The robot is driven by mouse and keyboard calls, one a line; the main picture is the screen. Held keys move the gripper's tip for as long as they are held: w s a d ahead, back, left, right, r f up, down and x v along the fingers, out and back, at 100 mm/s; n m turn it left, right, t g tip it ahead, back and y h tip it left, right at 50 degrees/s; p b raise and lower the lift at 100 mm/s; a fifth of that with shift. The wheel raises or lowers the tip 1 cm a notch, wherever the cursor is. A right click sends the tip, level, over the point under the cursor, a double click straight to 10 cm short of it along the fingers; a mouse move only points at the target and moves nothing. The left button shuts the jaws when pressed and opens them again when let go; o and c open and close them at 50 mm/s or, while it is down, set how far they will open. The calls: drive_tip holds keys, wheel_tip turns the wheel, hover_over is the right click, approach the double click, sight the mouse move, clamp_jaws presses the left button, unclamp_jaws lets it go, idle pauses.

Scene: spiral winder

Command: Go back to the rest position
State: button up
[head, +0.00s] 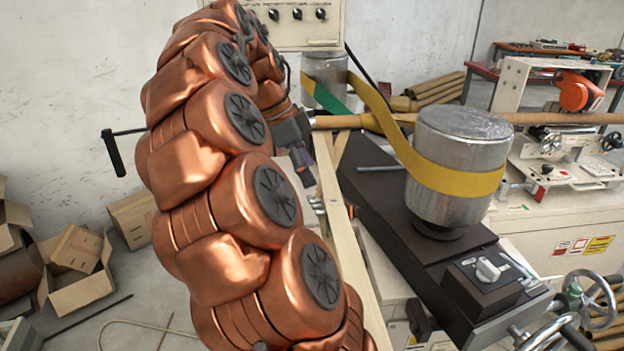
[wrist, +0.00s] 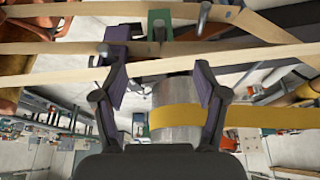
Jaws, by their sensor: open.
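My gripper (wrist: 160,68) is open in the wrist view, with its two dark, purple-padded fingers spread apart. Nothing is held between them. In the head view my gripper (head: 300,158) is a small dark shape right of my copper-coloured arm, which hides part of it. It is close to the pale wooden bar and the winder's tube. The near metal drum (head: 455,150) has a yellow belt (head: 450,178) around it. In the wrist view the drum (wrist: 178,130) shows between the fingers, farther off.
The far drum (head: 325,80) stands behind the gripper, with the belt's green part near it. A brown tube (head: 530,118) runs across to the right. A control box (head: 300,22) is at the back. Cardboard boxes (head: 75,262) lie on the floor at left, with some clear floor.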

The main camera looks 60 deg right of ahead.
drive_tip(key=shift+w+a+r, duration=0.15)
drive_tip(key=shift+w+r, duration=0.1)
drive_tip(key=shift+r, duration=0.35)
drive_tip(key=s+a+f+n+t+y, duration=0.1)
drive_tip(key=a+f+n, duration=0.3)
drive_tip(key=a+n, duration=0.45)
drive_tip(key=s+a+f+n+t, duration=0.1)
drive_tip(key=a+f+n, duration=0.2)
drive_tip(key=a+n, duration=0.55)
drive_tip(key=s+a+f+n+y, duration=0.1)
drive_tip(key=s+a+f+n, duration=0.4)
drive_tip(key=a, duration=0.3)
drive_tip(key=s+a+f+n, duration=0.5)
drive_tip(key=a+n, duration=0.1)
drive_tip(key=a, duration=0.2)
drive_tip(key=shift+a+f+y, duration=0.25)
drive_tip(key=shift+f+y, duration=0.1)
drive_tip(key=shift+y, duration=0.05)
